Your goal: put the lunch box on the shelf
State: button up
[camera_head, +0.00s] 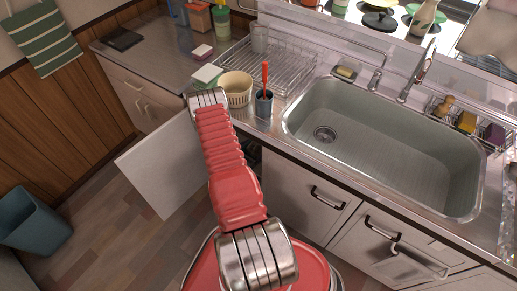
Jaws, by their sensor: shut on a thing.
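I cannot tell whether either is the lunch box. My red arm reaches up from the bottom middle to a metal joint at the counter's front edge. My gripper is not visible, and the joint hides what lies beyond it. I cannot pick out the shelf for certain.
A cream bowl (236,88) and a dark cup with a red-handled utensil (264,100) stand close right of the arm's end. Behind is a wire dish rack (290,62); right, the sink (380,135). A white cabinet door (165,165) hangs open left of the arm.

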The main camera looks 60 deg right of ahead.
aim_at(258, 149)
jog(key=shift+d, duration=0.25)
jog(key=shift+s+d, duration=0.2)
jog(key=shift+d, duration=0.45)
jog(key=shift+f, duration=1.75)
jog(key=shift+f, duration=0.1)
jog(key=o, duration=1.1)
jog(key=shift+a, duration=0.1)
jog(key=v, duration=1.2)
